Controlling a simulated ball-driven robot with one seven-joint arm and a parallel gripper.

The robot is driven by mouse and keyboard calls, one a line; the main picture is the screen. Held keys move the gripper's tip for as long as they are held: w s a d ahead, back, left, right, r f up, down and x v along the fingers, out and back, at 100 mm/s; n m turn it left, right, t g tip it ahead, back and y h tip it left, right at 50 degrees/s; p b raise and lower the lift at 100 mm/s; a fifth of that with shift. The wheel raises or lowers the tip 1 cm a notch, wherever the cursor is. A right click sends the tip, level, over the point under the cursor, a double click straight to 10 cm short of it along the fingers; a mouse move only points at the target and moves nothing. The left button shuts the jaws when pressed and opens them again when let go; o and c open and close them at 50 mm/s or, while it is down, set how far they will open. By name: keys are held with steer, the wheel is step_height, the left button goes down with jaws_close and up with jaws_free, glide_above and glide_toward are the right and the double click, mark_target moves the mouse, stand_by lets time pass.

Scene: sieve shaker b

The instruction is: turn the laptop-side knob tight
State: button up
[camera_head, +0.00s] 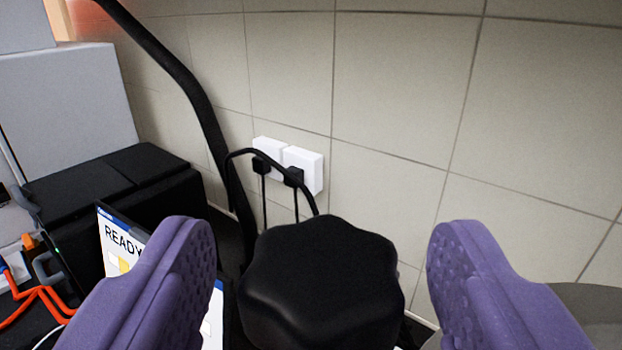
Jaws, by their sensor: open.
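A black lobed knob (320,285) stands at the bottom middle of the view, between the two purple fingers of my gripper (318,270). My gripper is open. There is a gap between the knob and each finger, wider on the right. What lies under the knob is hidden. Part of a laptop screen (122,240) reading "READY" shows at the lower left, partly behind the left finger.
A tiled wall (400,120) stands behind, with white sockets (303,168) and black plugs with cables. A thick black curved tube (195,95) runs down left of the knob. Grey and black boxes (120,180) and orange cables (40,295) are at the left.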

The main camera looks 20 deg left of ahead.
mark_target(323, 224)
steer(key=shift+x, duration=2)
steer(key=c, duration=1)
steer(key=shift+o, duration=0.2)
